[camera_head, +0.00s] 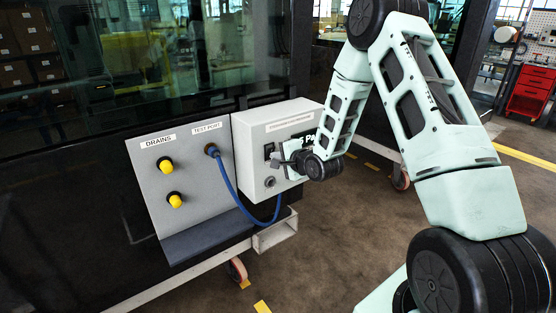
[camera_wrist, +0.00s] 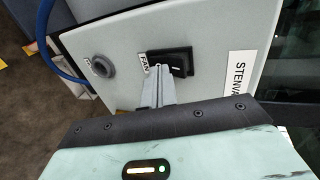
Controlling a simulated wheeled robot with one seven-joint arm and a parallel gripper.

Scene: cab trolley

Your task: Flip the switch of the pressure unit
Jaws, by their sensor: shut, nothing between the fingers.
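The pressure unit appears to be the pale grey box (camera_head: 248,145) on the trolley, and its face fills much of the wrist view (camera_wrist: 215,40). A black switch in a dark frame (camera_wrist: 180,62) sits on that face, next to a small label reading "FAN" (camera_wrist: 144,62). In the head view the switch (camera_head: 269,151) is partly beside my gripper. My gripper (camera_head: 277,163) is shut and empty in front of the box. In the wrist view its fingertips (camera_wrist: 158,68) overlap the switch's lower left edge; I cannot tell whether they touch it.
A round grey fitting (camera_wrist: 103,66) is beside the switch. A blue hose (camera_head: 228,185) runs from the test port on the left panel (camera_head: 148,190) to the box's underside. Yellow drain knobs (camera_head: 175,199) stick out of that panel. Open floor lies in front.

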